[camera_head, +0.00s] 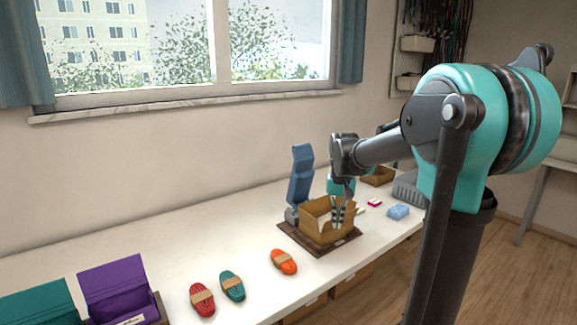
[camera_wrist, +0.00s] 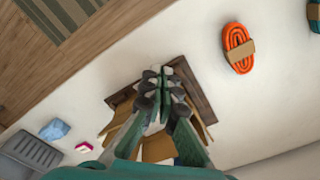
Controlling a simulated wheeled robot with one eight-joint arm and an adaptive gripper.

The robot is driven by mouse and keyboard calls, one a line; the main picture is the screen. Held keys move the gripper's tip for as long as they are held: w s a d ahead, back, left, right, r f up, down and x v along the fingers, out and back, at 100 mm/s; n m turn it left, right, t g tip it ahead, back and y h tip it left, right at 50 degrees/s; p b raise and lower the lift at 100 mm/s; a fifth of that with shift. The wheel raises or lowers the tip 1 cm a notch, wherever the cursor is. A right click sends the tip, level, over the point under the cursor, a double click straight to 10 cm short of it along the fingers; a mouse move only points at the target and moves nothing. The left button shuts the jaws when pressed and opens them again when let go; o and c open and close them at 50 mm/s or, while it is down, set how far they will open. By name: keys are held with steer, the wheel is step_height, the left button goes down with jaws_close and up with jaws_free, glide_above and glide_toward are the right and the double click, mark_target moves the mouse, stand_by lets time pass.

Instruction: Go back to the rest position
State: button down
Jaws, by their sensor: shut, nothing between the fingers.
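My gripper (camera_head: 338,215) is at the open cardboard box (camera_head: 316,227) on the white table, its fingers in front of or over the box opening. In the wrist view my gripper (camera_wrist: 163,76) shows its fingertips together with nothing between them. The box (camera_wrist: 157,149) is partly hidden behind the fingers there. The box stands on a dark brown board (camera_head: 291,236). I cannot tell whether the fingertips are inside the box or just above it.
A blue upright device (camera_head: 300,176) stands behind the box. Red (camera_head: 202,299), teal (camera_head: 232,286) and orange (camera_head: 284,261) cord bundles lie left of it. Purple (camera_head: 116,286) and teal (camera_head: 38,304) boxes stand at the near left. A blue item (camera_head: 398,212) and grey tray (camera_head: 409,190) lie right.

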steer(key=s+d+f+t, duration=0.1)
steer(key=s+f+t, duration=0.1)
steer(key=s+f, duration=0.5)
steer(key=s+d+f+n+t, duration=0.1)
steer(key=s+d+f, duration=0.1)
steer(key=s+f, duration=0.6)
steer(key=s, duration=0.5)
steer(key=shift+d+n+t, duration=0.3)
steer(key=shift+t, duration=0.1)
steer(key=shift+r, duration=0.15)
